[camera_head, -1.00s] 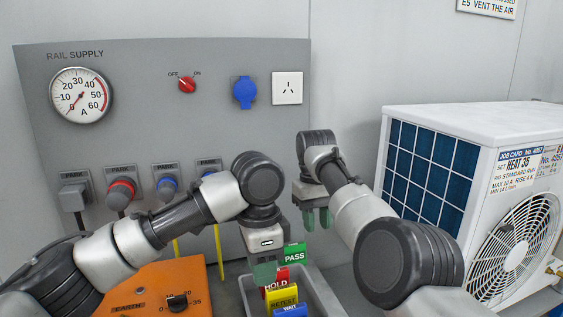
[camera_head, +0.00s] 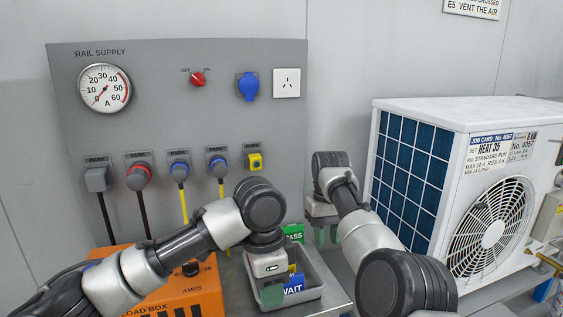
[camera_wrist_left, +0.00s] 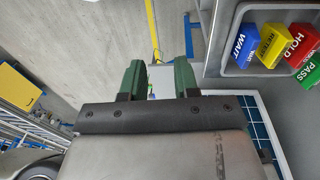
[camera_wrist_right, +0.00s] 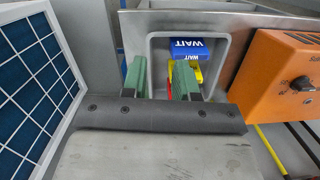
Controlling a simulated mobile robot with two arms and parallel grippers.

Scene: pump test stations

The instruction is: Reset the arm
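My left arm reaches in from the left in the head view. Its gripper (camera_head: 271,292) hangs in front of the grey tag tray (camera_head: 312,294). In the left wrist view the left gripper (camera_wrist_left: 160,82) has its green fingers apart, with nothing between them. My right gripper (camera_head: 326,234) is to the right of the tray, near the heat pump unit. In the right wrist view the right gripper (camera_wrist_right: 160,80) has its green fingers apart and empty, with the tray beyond them.
The orange load box (camera_head: 180,296) stands left. The white heat pump unit (camera_head: 430,112) stands right. The rail supply panel (camera_head: 225,120) with parked plugs is behind.

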